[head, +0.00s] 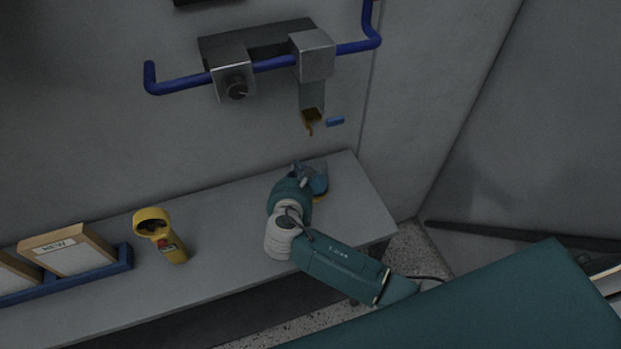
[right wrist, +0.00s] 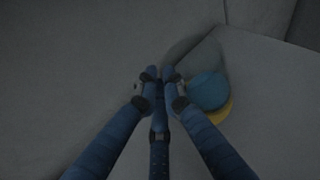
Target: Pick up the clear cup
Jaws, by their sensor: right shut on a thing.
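My right gripper (head: 312,180) reaches down over the right end of the grey shelf. In the right wrist view its blue fingers (right wrist: 160,85) are drawn close together. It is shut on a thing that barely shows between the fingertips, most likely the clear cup. The cup's shape cannot be made out clearly in either view; a faint dark curved outline lies just beyond the fingertips. A round blue thing (right wrist: 208,91) with a yellow thing (right wrist: 222,112) under it sits just right of the fingers. My left gripper is not in view.
A yellow holder (head: 160,235) stands on the shelf (head: 215,215) left of my arm. A blue rack (head: 110,268) with framed cards is at far left. Above, a blue rail (head: 185,84) carries metal fittings (head: 313,55). A small blue piece (head: 335,121) is on the wall.

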